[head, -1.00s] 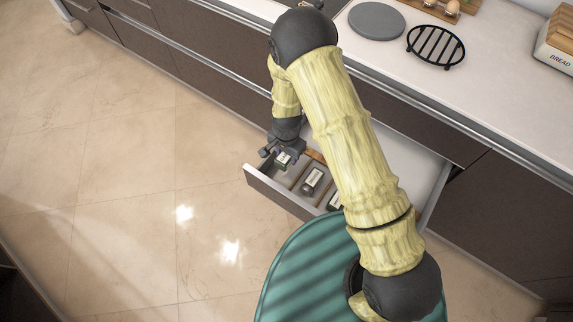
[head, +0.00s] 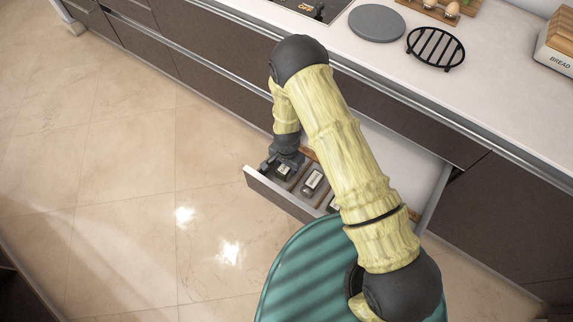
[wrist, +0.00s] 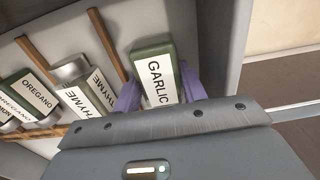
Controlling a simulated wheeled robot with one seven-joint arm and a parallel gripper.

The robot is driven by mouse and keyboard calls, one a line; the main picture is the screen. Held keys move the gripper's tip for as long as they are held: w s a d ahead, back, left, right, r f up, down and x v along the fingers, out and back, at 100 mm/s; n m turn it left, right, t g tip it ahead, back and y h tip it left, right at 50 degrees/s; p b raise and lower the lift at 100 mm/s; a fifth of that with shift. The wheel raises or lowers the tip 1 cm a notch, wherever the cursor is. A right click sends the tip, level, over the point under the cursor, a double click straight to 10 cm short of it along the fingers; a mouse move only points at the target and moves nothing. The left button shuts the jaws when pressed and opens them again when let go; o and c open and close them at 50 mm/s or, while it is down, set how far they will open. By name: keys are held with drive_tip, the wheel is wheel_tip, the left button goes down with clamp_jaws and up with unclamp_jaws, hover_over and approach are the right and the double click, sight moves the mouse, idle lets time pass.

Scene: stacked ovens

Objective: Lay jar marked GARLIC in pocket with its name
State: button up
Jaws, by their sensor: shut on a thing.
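The jar marked GARLIC (wrist: 153,72) is green with a white label and lies on its side between my gripper's purple fingers in the wrist view. My gripper (head: 281,170) is shut on it, inside the open drawer (head: 262,188) at its left end in the head view. The jar is over or in the end pocket, between a wooden divider (wrist: 106,45) and the drawer's grey side wall (wrist: 212,50). I cannot tell if it touches the pocket floor. No pocket name for GARLIC can be read; the gripper hides part of this area.
A jar marked THYME (wrist: 72,70) lies in the neighbouring pocket, beyond the divider. A jar marked OREGANO (wrist: 36,92) lies further left. Wooden dividers separate the pockets. The counter (head: 390,60) overhangs the drawer's back and holds a black trivet (head: 436,47).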

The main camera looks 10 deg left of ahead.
drive_tip(key=shift+f, duration=0.1)
drive_tip(key=o, duration=1.1)
wheel_tip(320, 180, up, 12)
idle(0.5)
